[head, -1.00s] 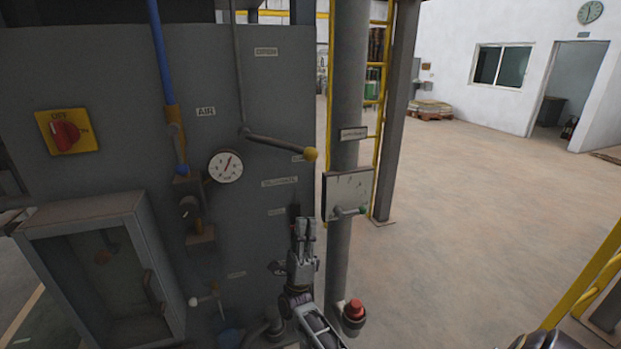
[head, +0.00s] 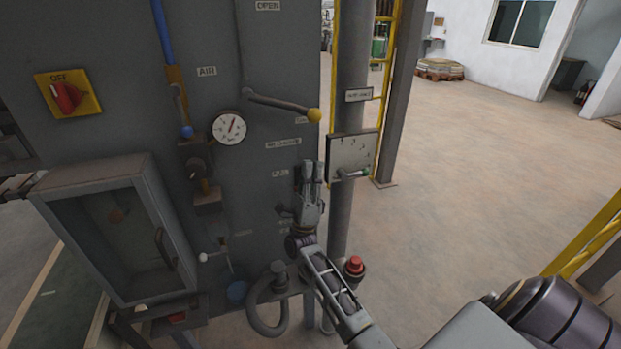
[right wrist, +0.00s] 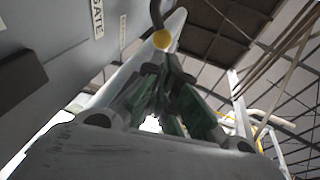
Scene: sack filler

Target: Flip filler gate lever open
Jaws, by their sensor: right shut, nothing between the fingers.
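The gate lever (head: 280,104) is a dark rod on the grey panel, running from its pivot on the left to a yellow ball knob (head: 314,115) at the right. It slopes slightly down to the right. An OPEN label (head: 268,6) is above it. My right gripper (head: 312,167) points up below the knob, shut and empty, apart from it in the head view. In the right wrist view the knob (right wrist: 162,39) shows just beyond the fingertips (right wrist: 164,68); contact cannot be told. My left gripper is not in view.
A gauge (head: 229,127) and a blue-tipped valve handle (head: 186,131) are left of the lever. A grey post with a small box (head: 352,155) and green-knobbed handle stands right of the gripper. A red button (head: 355,264) is below. Open floor (head: 470,170) lies at right.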

